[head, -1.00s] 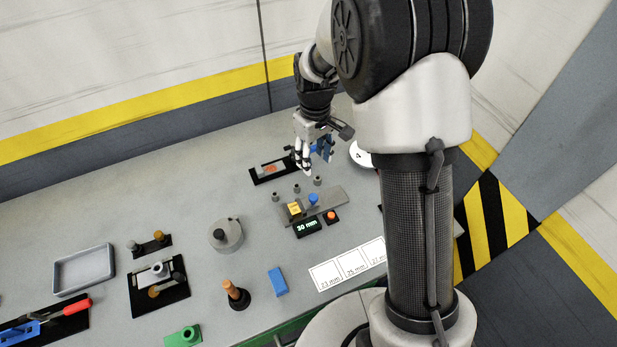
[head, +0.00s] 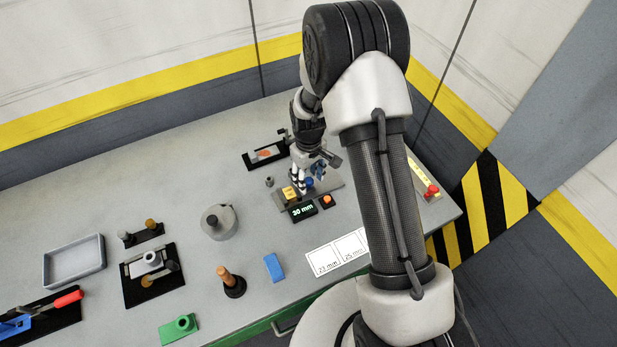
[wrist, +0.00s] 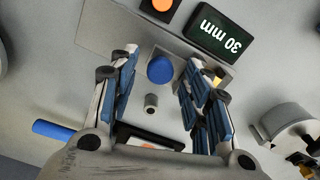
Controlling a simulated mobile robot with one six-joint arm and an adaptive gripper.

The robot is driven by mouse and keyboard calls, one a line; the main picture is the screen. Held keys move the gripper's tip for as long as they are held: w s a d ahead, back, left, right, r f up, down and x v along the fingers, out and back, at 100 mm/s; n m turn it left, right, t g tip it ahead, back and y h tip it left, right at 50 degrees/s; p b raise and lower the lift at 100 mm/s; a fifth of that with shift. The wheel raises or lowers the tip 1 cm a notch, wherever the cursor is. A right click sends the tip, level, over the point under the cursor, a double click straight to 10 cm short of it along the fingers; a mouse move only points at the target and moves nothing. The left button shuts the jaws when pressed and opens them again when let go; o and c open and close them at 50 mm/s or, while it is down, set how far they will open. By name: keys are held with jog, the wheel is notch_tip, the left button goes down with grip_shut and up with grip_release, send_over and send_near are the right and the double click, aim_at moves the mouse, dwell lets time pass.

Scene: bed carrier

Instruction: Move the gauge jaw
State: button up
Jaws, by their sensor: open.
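The gauge is a grey plate (head: 328,193) with a yellow block (head: 289,193) and a round blue knob (head: 309,183) on it. A black display (head: 303,210) reading 30 mm and an orange button (head: 327,201) sit at its front. My gripper (head: 302,180) is low over the plate, fingers pointing down. In the wrist view the blue knob (wrist: 160,69) lies between the two open fingers, with a gap on both sides. A small grey post (wrist: 151,102) also shows between them. The yellow block is mostly hidden behind the right finger there.
A grey round weight (head: 219,222) stands left of the gauge. White labelled cards (head: 324,261), a blue block (head: 274,267) and an orange-handled peg (head: 228,280) lie nearer the front. A grey tray (head: 74,261) is far left. A red button box (head: 431,190) is at right.

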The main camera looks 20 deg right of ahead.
jog(key=shift+f, duration=0.15)
grip_shut()
dwell(0.5)
